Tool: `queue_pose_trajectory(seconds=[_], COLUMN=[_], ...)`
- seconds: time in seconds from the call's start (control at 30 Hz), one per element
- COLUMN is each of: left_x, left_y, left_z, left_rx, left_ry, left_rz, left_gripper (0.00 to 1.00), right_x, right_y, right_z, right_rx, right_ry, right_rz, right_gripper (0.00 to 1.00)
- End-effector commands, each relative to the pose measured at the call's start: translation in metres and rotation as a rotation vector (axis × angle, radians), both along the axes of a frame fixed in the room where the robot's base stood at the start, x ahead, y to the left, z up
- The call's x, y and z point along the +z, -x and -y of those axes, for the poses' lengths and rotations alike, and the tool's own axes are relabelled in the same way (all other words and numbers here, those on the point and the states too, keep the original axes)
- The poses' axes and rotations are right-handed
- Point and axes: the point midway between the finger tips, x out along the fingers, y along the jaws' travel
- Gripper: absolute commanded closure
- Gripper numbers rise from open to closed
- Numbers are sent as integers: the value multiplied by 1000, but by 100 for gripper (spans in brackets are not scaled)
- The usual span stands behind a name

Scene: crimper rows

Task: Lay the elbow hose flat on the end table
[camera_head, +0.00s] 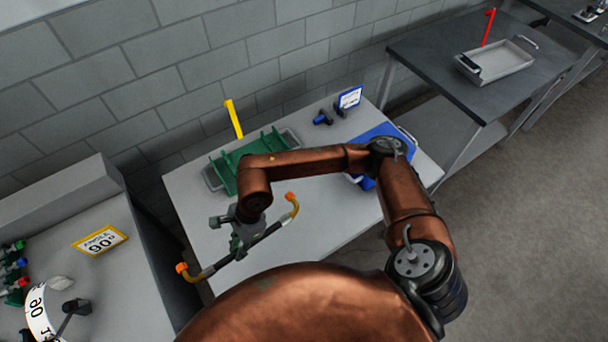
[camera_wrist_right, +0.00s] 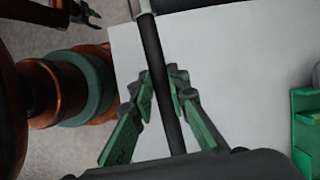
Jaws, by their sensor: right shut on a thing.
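The elbow hose (camera_head: 267,235) has a black straight middle and yellow bent ends with orange tips. My right gripper (camera_head: 240,246) is shut on its black middle, over the front left part of the white-topped table (camera_head: 325,222). In the right wrist view the black tube (camera_wrist_right: 158,75) runs between the green-padded fingers of the right gripper (camera_wrist_right: 172,90). The hose looks held above the tabletop; the exact gap cannot be told. My left gripper (camera_wrist_right: 90,14) shows small at the top left of the wrist view, its fingers apart. It is outside the head view.
The table bears a green rack (camera_head: 222,166) in a grey tray, a blue bin (camera_head: 370,184) partly behind my arm, and a small sign (camera_head: 350,97). A bench with an angle sign (camera_head: 100,240) stands left. A dark table (camera_head: 440,62) with a tray (camera_head: 497,64) stands back right.

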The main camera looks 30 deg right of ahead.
Motion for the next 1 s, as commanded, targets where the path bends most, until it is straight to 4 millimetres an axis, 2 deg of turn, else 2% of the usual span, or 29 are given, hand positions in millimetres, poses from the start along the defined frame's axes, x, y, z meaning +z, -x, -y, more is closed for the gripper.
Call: queue_pose_trajectory(seconds=[0.1, 0.23, 0.63, 0.8, 1.0], left_x=[-1, 0, 5, 4, 4], left_y=[1, 1, -1, -1, -1], left_z=[0, 0, 0, -1, -1], left_rx=[0, 0, 1, 1, 1], left_ry=[0, 0, -1, -1, -1], left_rz=[-1, -1, 1, 1, 1], left_gripper=[65, 65, 65, 65, 65], right_x=[5, 2, -35, -65, -83], right_y=[3, 0, -34, -42, -48], right_z=[-8, -2, 76, 97, 110], right_rx=[-54, -83, -89, -86, -81], right_ry=[0, 2, 4, 2, 1], right_rz=[2, -1, -3, -5, -2], right_gripper=[100, 100, 100, 100, 100])
